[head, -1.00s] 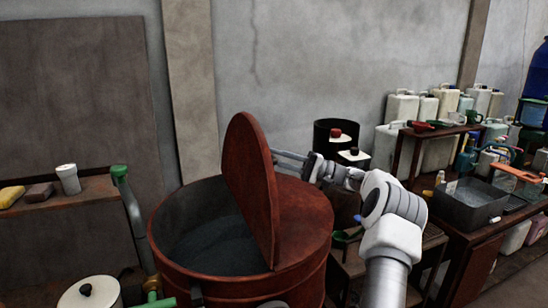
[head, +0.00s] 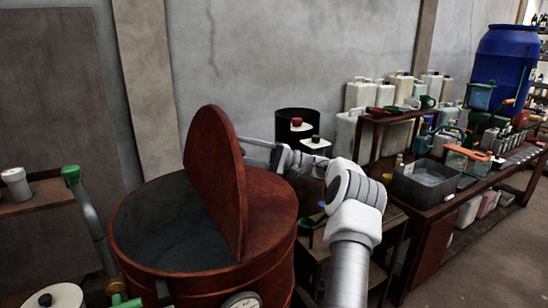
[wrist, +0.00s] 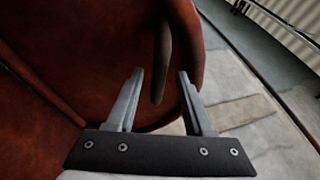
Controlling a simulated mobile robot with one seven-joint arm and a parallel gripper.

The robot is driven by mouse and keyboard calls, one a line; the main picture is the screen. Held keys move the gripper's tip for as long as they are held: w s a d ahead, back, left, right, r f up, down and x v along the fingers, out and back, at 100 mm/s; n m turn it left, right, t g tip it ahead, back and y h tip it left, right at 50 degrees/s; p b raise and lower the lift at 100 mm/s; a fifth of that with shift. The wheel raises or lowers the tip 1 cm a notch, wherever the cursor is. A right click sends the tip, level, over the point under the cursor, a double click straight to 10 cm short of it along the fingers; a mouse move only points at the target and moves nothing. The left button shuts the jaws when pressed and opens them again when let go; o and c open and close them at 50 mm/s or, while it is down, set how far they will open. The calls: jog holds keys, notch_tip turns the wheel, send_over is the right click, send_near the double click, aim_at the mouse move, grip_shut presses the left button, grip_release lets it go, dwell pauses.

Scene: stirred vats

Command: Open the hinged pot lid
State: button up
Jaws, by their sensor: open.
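The big rust-red pot (head: 278,235) stands at the lower left of the head view. Its half-round hinged lid (head: 213,175) stands raised, close to upright, along the middle of the top. The left half of the mouth is open and shows a grey inside. My gripper (head: 245,150) is at the lid's right face, partly hidden behind its edge. In the wrist view, my gripper (wrist: 160,76) has its two fingers apart. A dark bar-like handle (wrist: 162,62) on the lid (wrist: 90,50) shows between and beyond the fingertips; I cannot tell whether they touch it.
A dark drum (head: 296,125) and white jerrycans (head: 360,95) stand behind my arm. A bench with a grey basin (head: 424,183) is to the right, with a blue barrel (head: 503,65) beyond. A shelf (head: 30,207) is at the left. Floor at the lower right is clear.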

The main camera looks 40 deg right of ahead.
jog(key=b+v, duration=0.1)
jog(key=v, duration=1.4)
jog(key=shift+s+d, duration=0.15)
jog(key=shift+d, duration=0.05)
